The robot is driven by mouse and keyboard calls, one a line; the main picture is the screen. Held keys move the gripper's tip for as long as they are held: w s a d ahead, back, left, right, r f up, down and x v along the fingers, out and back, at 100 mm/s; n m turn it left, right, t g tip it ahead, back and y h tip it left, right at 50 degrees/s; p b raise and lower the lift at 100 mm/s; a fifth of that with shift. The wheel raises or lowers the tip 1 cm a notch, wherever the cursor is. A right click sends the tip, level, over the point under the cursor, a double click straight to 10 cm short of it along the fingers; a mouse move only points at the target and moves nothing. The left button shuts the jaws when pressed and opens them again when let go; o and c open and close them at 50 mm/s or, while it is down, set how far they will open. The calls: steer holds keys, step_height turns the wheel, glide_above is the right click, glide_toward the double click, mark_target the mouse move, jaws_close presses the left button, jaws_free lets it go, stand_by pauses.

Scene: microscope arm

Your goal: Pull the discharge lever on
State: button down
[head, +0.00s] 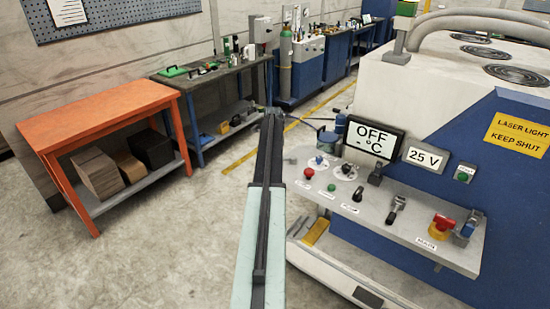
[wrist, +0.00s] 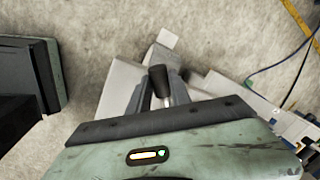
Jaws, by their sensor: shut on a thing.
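In the wrist view, a lever with a black, rounded handle (wrist: 158,79) stands between the two grey fingers of my gripper (wrist: 160,98). My gripper is shut on this lever, with the handle's top showing beyond the fingers. A pale grey surface lies beneath it. No label is readable there, so I cannot confirm from the wrist view that it is the discharge lever. In the head view, my own arm reaches forward left of the machine and hides the gripper and the held lever.
A control panel (head: 350,222) with buttons and switches is on the right, under a display (head: 372,142) reading OFF. An orange table (head: 97,110) stands left, a workbench (head: 215,75) behind it. Cables (wrist: 285,75) run at the wrist view's right. The floor at left is clear.

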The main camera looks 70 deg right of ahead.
steer(key=shift+w, duration=0.2)
steer(key=c, duration=1.3)
jaws_free()
steer(key=shift+o, duration=0.6)
steer(key=shift+s+d, duration=0.1)
steer(key=shift+s, duration=0.1)
step_height(320, 180, up, 8)
steer(key=a+p, duration=0.1)
steer(key=p, duration=0.6)
steer(key=shift+s+a+f+p, duration=0.15)
steer(key=shift+s+a+p, duration=0.1)
steer(key=shift+s+p, duration=0.1)
